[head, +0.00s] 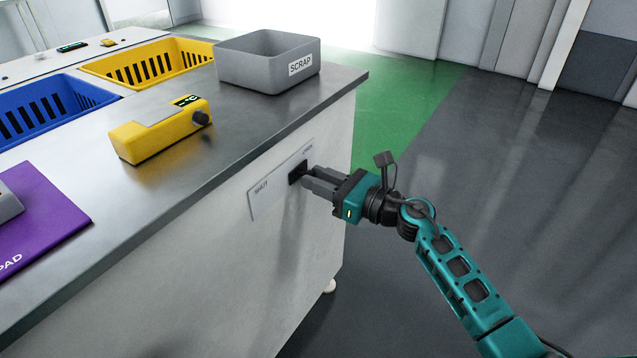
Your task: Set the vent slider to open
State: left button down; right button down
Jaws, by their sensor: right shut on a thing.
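The vent slider's pale plate (266,197) is on the side face of the bench, with SHUT marked at its left end and a small, partly hidden word at its right end. The slider's black knob (296,172) sits right of the plate's middle, nearer the right end. My right gripper (304,178) comes in from the right and is shut on the knob, its fingers covering part of it and of the plate. My left gripper is not in view.
On the steel bench top (240,125) stand a grey SCRAP bin (250,75), a yellow device (150,138) with a dark dial, and a purple pad (45,215). Blue (60,105) and yellow (140,65) baskets are at the back left. The floor right of the bench is clear.

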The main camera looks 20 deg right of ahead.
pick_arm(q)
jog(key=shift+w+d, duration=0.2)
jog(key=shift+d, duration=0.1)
pick_arm(e)
jog(key=shift+w+d+r, duration=0.1)
jog(key=shift+w+d, duration=0.15)
jog(key=shift+d, duration=0.1)
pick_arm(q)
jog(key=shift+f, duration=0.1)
pick_arm(e)
jog(key=c, duration=0.9)
grip_release()
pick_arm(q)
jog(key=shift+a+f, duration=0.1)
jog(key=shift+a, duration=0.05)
pick_arm(e)
jog(key=v, duration=1.3)
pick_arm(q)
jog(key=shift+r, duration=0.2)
